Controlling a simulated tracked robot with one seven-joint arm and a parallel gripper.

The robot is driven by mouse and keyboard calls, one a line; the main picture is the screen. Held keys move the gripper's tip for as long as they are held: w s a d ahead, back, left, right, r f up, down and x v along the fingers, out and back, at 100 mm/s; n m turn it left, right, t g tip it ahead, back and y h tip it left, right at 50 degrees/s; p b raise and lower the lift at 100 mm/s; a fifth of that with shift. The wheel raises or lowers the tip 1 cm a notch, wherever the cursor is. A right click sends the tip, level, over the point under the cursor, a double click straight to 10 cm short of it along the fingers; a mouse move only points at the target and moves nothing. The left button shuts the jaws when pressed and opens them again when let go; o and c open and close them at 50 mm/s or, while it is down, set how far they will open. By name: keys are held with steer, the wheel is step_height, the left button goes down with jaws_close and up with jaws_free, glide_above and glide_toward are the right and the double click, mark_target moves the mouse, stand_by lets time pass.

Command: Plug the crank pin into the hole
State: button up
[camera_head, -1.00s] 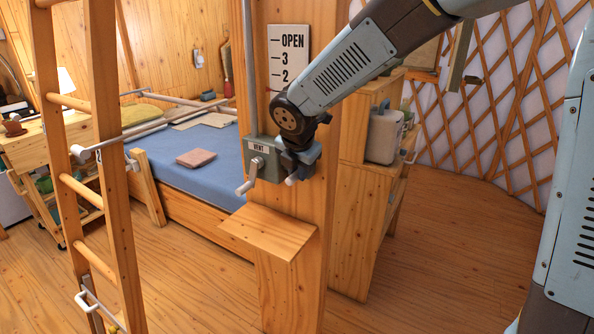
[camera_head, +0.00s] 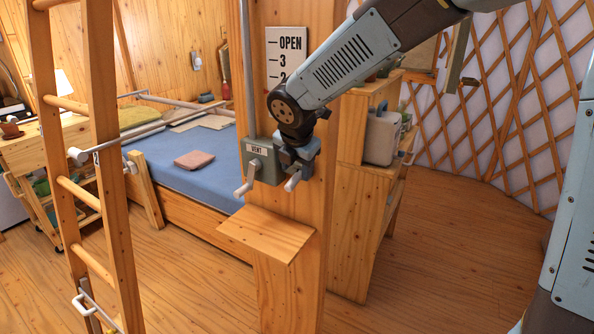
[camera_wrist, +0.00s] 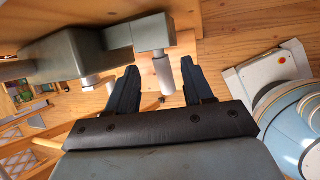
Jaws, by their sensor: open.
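The grey vent box (camera_head: 262,162), labelled VENT, is mounted on the wooden post. A white handle (camera_head: 245,187) sticks out at its lower left. The crank shows in the wrist view as a grey block (camera_wrist: 153,30) with a pale round grip (camera_wrist: 162,72). Its grey link (camera_wrist: 117,36) meets the box (camera_wrist: 70,55); how deep its pin sits in the hole is hidden. The crank's white grip (camera_head: 293,181) also shows in the head view. My gripper (camera_wrist: 160,70) is open, one finger on each side of the grip, with gaps showing. It also shows at the box's right (camera_head: 303,158).
A wooden shelf (camera_head: 268,232) juts from the post (camera_head: 293,285) below the box. A ladder (camera_head: 112,190) stands at left, and a blue bed (camera_head: 185,155) is behind. A cabinet (camera_head: 360,205) stands behind the post. The floor (camera_head: 450,240) at right is clear.

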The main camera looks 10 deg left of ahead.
steer(key=v, duration=1.1)
steer(key=shift+r, duration=0.4)
steer(key=shift+s, duration=0.1)
steer(key=shift+f, duration=0.1)
steer(key=shift+c, duration=0.8)
steer(key=shift+s+f, duration=0.1)
steer(key=shift+f, duration=0.3)
steer(key=shift+c, duration=0.8)
steer(key=f+n+h, duration=0.1)
steer(key=f, duration=0.1)
steer(key=s+f+n+h, duration=0.1)
steer(key=f+n, duration=0.1)
steer(key=f, duration=0.1)
steer(key=d+f+n+h, duration=0.1)
steer(key=f+h, duration=0.1)
steer(key=shift+s+f+n, duration=0.15)
steer(key=shift+f+n, duration=0.1)
steer(key=shift+n, duration=0.05)
steer(key=c, duration=0.6)
steer(key=f+n+h, duration=0.1)
steer(key=f+n+t+h, duration=0.1)
steer(key=f+n+h, duration=0.1)
steer(key=f+n, duration=0.1)
steer(key=shift+s, duration=0.4)
jaws_close()
steer(key=n+t, duration=1)
steer(key=n, duration=0.2)
glide_toward(287, 189)
steer(key=shift+h, duration=0.3)
steer(key=shift+x, duration=3.35)
